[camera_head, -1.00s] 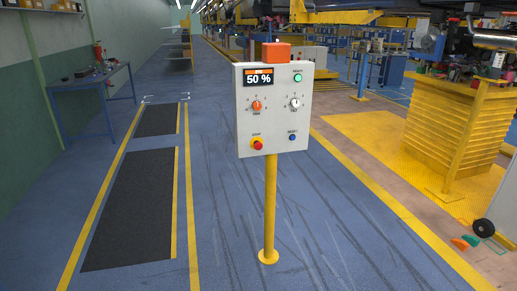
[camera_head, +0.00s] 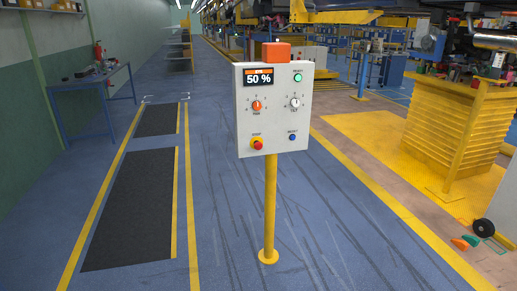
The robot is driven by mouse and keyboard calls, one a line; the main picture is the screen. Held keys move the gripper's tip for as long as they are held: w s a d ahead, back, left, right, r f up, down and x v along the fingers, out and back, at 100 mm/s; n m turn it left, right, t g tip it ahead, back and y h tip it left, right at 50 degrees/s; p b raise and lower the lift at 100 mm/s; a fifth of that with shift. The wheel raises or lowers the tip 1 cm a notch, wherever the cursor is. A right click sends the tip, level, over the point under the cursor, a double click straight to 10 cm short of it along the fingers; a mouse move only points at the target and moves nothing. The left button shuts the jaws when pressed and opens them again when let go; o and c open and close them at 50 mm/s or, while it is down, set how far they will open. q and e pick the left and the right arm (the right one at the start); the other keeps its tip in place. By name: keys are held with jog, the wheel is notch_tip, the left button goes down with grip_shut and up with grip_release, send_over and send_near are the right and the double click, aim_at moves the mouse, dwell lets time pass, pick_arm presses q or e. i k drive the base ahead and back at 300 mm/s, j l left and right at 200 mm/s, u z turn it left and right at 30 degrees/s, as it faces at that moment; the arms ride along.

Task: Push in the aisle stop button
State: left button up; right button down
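A pale grey control box (camera_head: 274,120) stands upright on a yellow post (camera_head: 270,205) in the middle of the view. A red stop button (camera_head: 258,145) on a yellow ring is at its lower left. A blue reset button (camera_head: 292,137) is at its lower right. Above them are an orange knob (camera_head: 256,105), a white knob (camera_head: 294,103) and a green button (camera_head: 298,78). The display (camera_head: 258,77) reads 50 %. An orange block (camera_head: 276,52) sits on top of the box. Neither of my grippers is in view.
A blue table (camera_head: 90,95) stands at the left wall. Black mats (camera_head: 130,210) lie along the left aisle. A yellow slatted stand (camera_head: 455,130) is at the right, with a black wheel (camera_head: 483,228) low beside it. The blue floor around the post is clear.

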aim_at(257, 145)
jog(key=i+j+u, duration=0.1)
jog(key=i+j, duration=0.15)
jog(key=i, duration=0.25)
jog(key=i+j+u, duration=0.1)
jog(key=i, duration=0.4)
jog(key=i+j, duration=0.3)
jog(key=i, duration=0.2)
jog(key=i+j+u, duration=0.15)
jog(key=i, duration=0.35)
